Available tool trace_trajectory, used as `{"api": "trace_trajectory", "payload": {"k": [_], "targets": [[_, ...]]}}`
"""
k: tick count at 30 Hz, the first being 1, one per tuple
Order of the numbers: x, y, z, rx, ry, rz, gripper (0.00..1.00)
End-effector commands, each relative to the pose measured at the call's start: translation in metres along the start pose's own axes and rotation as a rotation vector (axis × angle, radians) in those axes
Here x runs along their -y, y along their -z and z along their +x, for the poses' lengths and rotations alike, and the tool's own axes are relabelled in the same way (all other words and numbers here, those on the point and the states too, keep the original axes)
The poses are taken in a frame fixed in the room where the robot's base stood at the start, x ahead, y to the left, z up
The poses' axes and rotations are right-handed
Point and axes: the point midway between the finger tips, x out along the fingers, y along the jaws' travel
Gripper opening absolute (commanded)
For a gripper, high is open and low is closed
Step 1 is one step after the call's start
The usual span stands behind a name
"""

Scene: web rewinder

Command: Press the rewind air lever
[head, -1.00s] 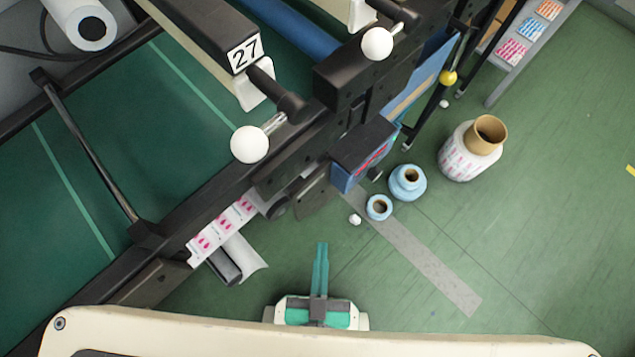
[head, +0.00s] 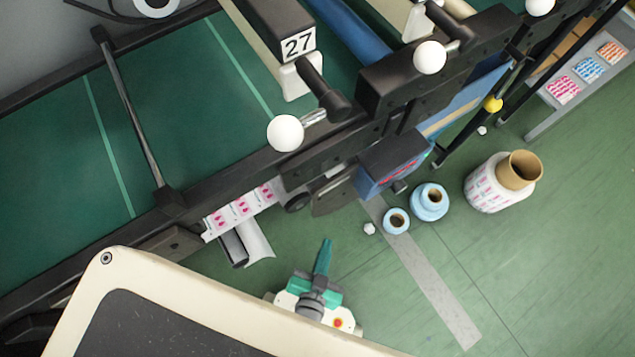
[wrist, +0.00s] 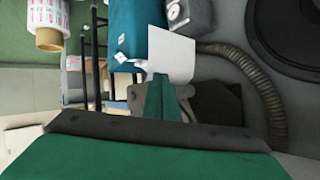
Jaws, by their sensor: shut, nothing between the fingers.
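Several levers with white ball knobs stick out from the machine's dark front rail in the head view. The nearest knob (head: 285,133) is below the "27" plate, another knob (head: 430,57) is farther right, and a third knob (head: 540,5) is cut by the top edge. No label shows which one is the rewind air lever. My gripper (head: 325,246), with teal fingers, is shut and empty. In the picture it is below the nearest knob and clear of all of them. In the wrist view the shut fingers (wrist: 163,96) overlap a white sheet (wrist: 170,57); contact cannot be told.
A printed label web (head: 240,208) hangs at the machine's edge. Blue rolls (head: 429,203) and a large label roll (head: 487,186) stand on the green floor to the right. A yellow knob (head: 493,104) sits by dark posts. A ribbed hose (wrist: 262,90) shows in the wrist view. Lower right floor is open.

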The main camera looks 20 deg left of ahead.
Motion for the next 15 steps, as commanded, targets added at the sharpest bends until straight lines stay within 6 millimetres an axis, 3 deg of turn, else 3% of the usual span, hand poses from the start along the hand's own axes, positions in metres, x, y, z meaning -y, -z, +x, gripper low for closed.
{"api": "trace_trajectory", "payload": {"k": [1,6,12,15], "targets": [[0.004,-0.018,0.023,0.047,0.006,0.038,0.0],[0.013,-0.079,0.084,0.225,-0.019,0.161,0.0],[0.027,-0.132,0.149,0.412,-0.106,0.278,0.0],[0.033,-0.148,0.177,0.488,-0.171,0.325,0.0]]}}
